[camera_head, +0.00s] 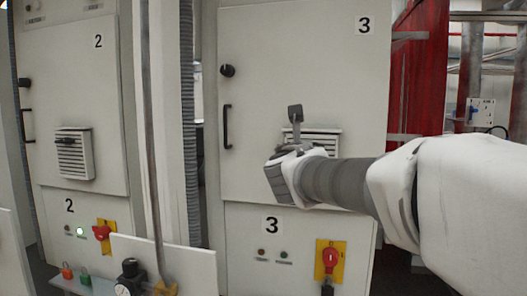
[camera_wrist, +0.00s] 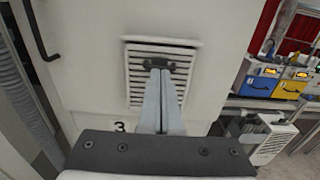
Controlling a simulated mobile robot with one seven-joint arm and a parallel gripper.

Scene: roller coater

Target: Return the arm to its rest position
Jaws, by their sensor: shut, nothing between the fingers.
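My gripper (camera_head: 295,112) is in front of the door of cabinet 3 (camera_head: 285,60), beside and partly over its vent (camera_head: 325,141). My arm reaches in from the right side of the head view. In the wrist view the two fingers of my gripper (camera_wrist: 162,68) lie together, shut and empty, pointing at the louvred vent (camera_wrist: 140,90). The fingertips cover part of the vent. I cannot tell whether they touch it.
Cabinet 2 (camera_head: 78,110) stands to the left, past a vertical pole (camera_head: 149,130). Red rotary switches (camera_head: 330,260) sit on the lower panels. The wrist view shows a blue box (camera_wrist: 260,82) and a yellow box (camera_wrist: 290,89) at right.

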